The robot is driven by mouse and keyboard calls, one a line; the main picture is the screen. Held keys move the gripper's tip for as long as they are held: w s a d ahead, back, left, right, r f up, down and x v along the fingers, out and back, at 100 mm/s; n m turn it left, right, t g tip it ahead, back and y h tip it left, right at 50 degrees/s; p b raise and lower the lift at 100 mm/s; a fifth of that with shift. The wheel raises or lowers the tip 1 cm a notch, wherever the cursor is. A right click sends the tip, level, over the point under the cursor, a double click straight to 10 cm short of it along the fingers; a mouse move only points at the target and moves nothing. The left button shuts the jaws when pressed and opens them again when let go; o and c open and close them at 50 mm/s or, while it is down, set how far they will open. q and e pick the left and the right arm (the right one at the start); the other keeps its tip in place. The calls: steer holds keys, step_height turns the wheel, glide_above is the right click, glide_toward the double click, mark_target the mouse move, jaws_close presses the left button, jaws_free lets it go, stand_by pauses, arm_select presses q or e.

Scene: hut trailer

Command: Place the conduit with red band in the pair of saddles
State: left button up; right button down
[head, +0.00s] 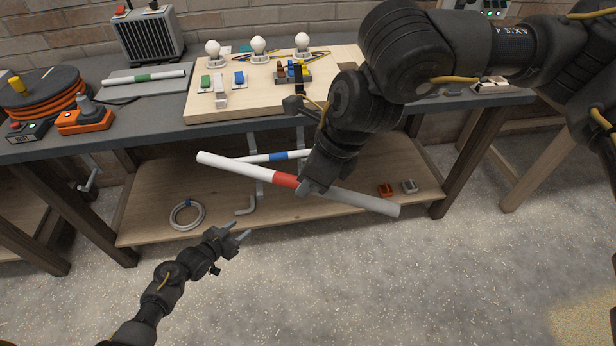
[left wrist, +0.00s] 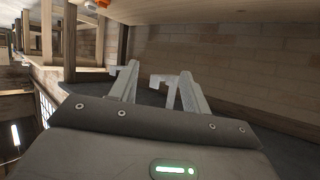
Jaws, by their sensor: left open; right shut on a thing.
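The white conduit with the red band (head: 285,180) is in the air in front of the bench, slanting from upper left to lower right in the head view. My right gripper (head: 310,187) is shut on it just right of the band. My left gripper (head: 239,236) is open and empty, lower left of the conduit and apart from it; its two fingers also show in the left wrist view (left wrist: 157,78). Grey upright brackets (head: 259,187) show under the bench top behind the conduit; I cannot tell whether these are the saddles. My right arm hides part of that area.
A conduit with a blue band (head: 280,156) lies behind the held one, by the brackets. A green-banded conduit (head: 145,77) lies on the bench. The lower shelf (head: 150,215) bears a cable coil (head: 187,215) and small boxes (head: 386,190). The floor in front is clear.

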arm_select(q)
steer(key=s+a+f+n+g+y, duration=0.25)
steer(key=s+f+g, duration=0.25)
steer(key=s+f, duration=1.65)
steer(key=s+f+g+y, duration=0.1)
steer(key=s+f+g, duration=0.1)
steer(key=s, duration=1.2)
steer(key=s+f+g+y, duration=0.2)
steer(key=s+f, duration=0.3)
steer(key=s, duration=0.9)
steer(key=shift+a+f+n+g, duration=0.2)
steer(key=shift+a+n+g, duration=0.25)
steer(key=shift+g, duration=0.35)
